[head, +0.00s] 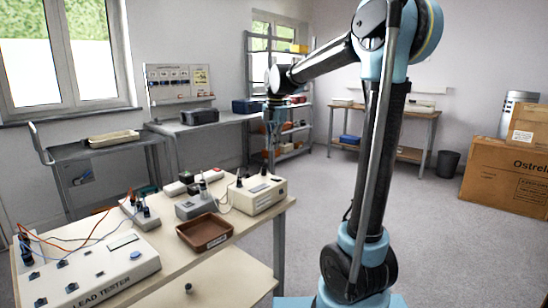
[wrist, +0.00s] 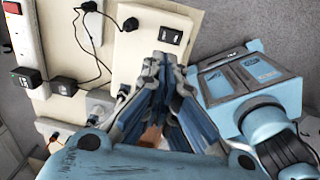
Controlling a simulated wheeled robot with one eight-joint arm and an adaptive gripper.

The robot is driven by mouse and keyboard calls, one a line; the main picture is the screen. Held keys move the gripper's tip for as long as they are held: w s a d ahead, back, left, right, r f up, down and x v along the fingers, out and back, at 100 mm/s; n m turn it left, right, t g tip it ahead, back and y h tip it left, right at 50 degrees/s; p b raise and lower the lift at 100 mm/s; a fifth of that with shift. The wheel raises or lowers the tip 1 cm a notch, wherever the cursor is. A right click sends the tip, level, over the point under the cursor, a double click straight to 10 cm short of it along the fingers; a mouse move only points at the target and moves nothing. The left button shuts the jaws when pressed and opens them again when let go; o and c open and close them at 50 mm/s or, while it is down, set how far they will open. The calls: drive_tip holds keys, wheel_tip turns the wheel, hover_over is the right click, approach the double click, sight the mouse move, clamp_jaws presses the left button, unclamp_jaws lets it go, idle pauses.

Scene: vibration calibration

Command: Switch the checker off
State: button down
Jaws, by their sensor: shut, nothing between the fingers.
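A beige box (head: 258,196), likely the checker, stands at the right end of the near table, with dark plugs on top. No label on it is readable. In the wrist view a beige panel (wrist: 150,50), apparently this box, carries a black rocker-like part (wrist: 171,36) and a plugged black lead. I cannot tell the rocker's position. My gripper (head: 272,128) is above the box in the head view, pointing down. In the wrist view my gripper (wrist: 160,58) is shut and empty, its tips just below the black part in the picture. Whether it touches anything is unclear.
A lead tester (head: 95,272) lies at the table's front left. A brown tray (head: 204,232) and a grey device (head: 200,206) stand beside the beige box. A white power strip (wrist: 25,40) and black adapters (wrist: 64,86) show in the wrist view.

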drive_tip(key=shift+a+r, duration=0.1)
drive_tip(key=shift+r, duration=0.7)
drive_tip(key=s+d+f+m+t, duration=0.1)
drive_tip(key=s+d+f+m, duration=0.3)
drive_tip(key=s+d+m, duration=0.4)
drive_tip(key=s+d+f+m, duration=0.4)
drive_tip(key=s+d+m, duration=0.25)
drive_tip(key=s, duration=0.35)
drive_tip(key=s+d+f+m, duration=0.2)
drive_tip(key=s+f+m, duration=0.4)
drive_tip(key=f, duration=0.1)
drive_tip(key=s+d+f+m, duration=0.3)
drive_tip(key=s+f+m, duration=0.4)
drive_tip(key=shift+s+d+f+t+h, duration=0.25)
drive_tip(key=shift+d+f+t+h, duration=0.05)
drive_tip(key=shift+d+f, duration=0.1)
drive_tip(key=shift+w, duration=0.1)
drive_tip(key=shift+w+a+f, duration=0.1)
drive_tip(key=shift+w+f, duration=0.1)
drive_tip(key=shift+w, duration=0.1)
